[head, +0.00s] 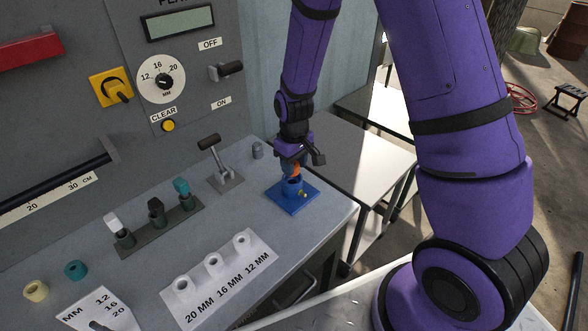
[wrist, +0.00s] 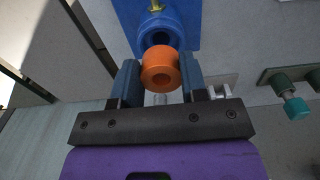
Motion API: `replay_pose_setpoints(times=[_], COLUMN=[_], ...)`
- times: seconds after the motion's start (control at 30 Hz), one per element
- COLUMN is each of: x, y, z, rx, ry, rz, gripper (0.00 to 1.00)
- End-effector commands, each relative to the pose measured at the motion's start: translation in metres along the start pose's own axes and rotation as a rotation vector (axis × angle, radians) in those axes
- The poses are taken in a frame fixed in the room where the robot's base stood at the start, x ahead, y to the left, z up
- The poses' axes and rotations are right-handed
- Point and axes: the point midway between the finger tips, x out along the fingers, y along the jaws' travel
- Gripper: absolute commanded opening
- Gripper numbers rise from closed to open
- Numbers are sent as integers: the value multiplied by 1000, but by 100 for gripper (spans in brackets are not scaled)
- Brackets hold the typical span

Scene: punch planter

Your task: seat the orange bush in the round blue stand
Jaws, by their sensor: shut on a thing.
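The orange bush (wrist: 160,72) is a short ring with a central hole. It sits between the two fingers of my gripper (wrist: 160,85) in the wrist view. In the head view only a small part of the orange bush (head: 296,168) shows under my gripper (head: 292,165). The round blue stand (head: 293,189) rises from a square blue plate with a small brass knob. In the wrist view the stand's blue ring (wrist: 158,36) shows just beyond the bush, with its opening partly visible. The bush is at or just above the stand's mouth; I cannot tell whether they touch.
A white block with several holes (head: 221,271) stands to the left, marked 20, 16 and 12 mm. A cream bush (head: 36,290) and a teal bush (head: 76,269) lie at the left. A lever (head: 217,160) and a row of tools (head: 158,222) stand near the panel.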

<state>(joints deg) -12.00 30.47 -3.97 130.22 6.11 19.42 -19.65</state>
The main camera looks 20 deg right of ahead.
Motion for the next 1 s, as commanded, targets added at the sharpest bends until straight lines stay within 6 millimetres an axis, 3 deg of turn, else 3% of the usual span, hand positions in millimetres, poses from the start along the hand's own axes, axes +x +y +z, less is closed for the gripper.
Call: replay_pose_setpoints(times=[0.17, 0.97, 1.0], x=[20, 33, 33], y=[0, 0, 0], z=[1, 0, 0], rx=[-1, 0, 0], ry=[-3, -1, -1], rz=[0, 0, 0], gripper=[8, 8, 42])
